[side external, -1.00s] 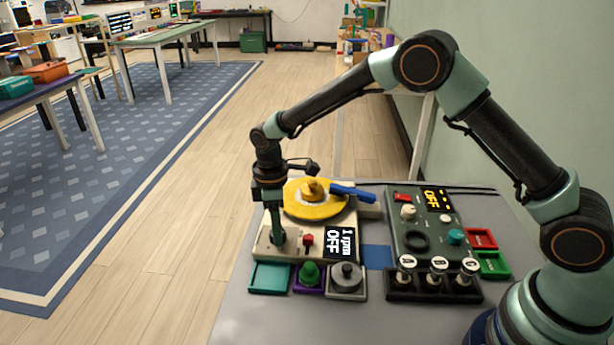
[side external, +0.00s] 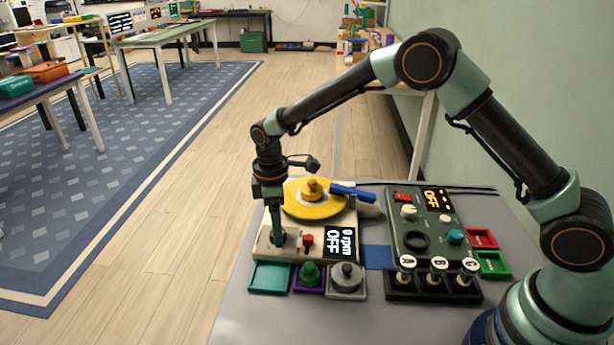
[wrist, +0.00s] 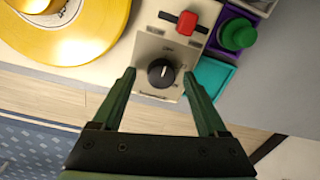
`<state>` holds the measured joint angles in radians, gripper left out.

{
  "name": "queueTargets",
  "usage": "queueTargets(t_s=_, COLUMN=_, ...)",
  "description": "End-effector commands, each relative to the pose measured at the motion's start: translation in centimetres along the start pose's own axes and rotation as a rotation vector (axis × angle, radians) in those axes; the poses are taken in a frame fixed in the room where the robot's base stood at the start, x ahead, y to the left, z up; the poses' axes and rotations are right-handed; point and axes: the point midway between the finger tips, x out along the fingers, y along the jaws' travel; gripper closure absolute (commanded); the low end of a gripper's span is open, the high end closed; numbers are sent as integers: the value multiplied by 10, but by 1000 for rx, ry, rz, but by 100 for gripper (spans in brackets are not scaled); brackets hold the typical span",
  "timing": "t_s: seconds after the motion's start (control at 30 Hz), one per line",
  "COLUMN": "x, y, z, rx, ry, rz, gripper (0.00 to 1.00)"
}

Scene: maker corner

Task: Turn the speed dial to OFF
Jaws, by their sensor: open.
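The speed dial is a black round knob (wrist: 161,73) with a white pointer line, on a beige plate of the turntable machine (wrist: 105,72). In the wrist view it lies between and just beyond the tips of my gripper (wrist: 160,82), which is open with green fingers on either side. The dial's printed labels are too small to read. In the side view my gripper (side external: 278,240) points down over the plate and hides the dial. The machine's display (side external: 340,242) reads "0 rpm OFF". The yellow platter (side external: 315,208) sits behind.
A red switch (side external: 308,240) stands right beside the dial plate. A teal tray (side external: 270,277), a green knob (side external: 309,273) and a grey weight (side external: 347,277) sit in front. A second control panel (side external: 425,222) and labelled plugs (side external: 437,278) stand to the right.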

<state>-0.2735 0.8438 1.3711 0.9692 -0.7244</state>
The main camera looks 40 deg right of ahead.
Motion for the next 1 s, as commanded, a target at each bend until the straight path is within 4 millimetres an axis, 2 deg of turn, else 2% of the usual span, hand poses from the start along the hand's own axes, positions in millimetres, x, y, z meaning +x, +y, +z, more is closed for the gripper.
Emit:
queueTargets(t_s=0.4, x=-80, y=1, z=0, rx=0, ry=4, rz=3, gripper=24)
queueTargets(t_s=0.53, x=-99, y=1, z=0, rx=1, ry=2, rz=2, gripper=24)
queueTargets(t_s=0.7, x=-112, y=1, z=0, rx=1, ry=1, rz=0, gripper=24)
queueTargets(t_s=1.0, x=-114, y=0, z=1, rx=1, ry=-1, rz=-1, gripper=24)
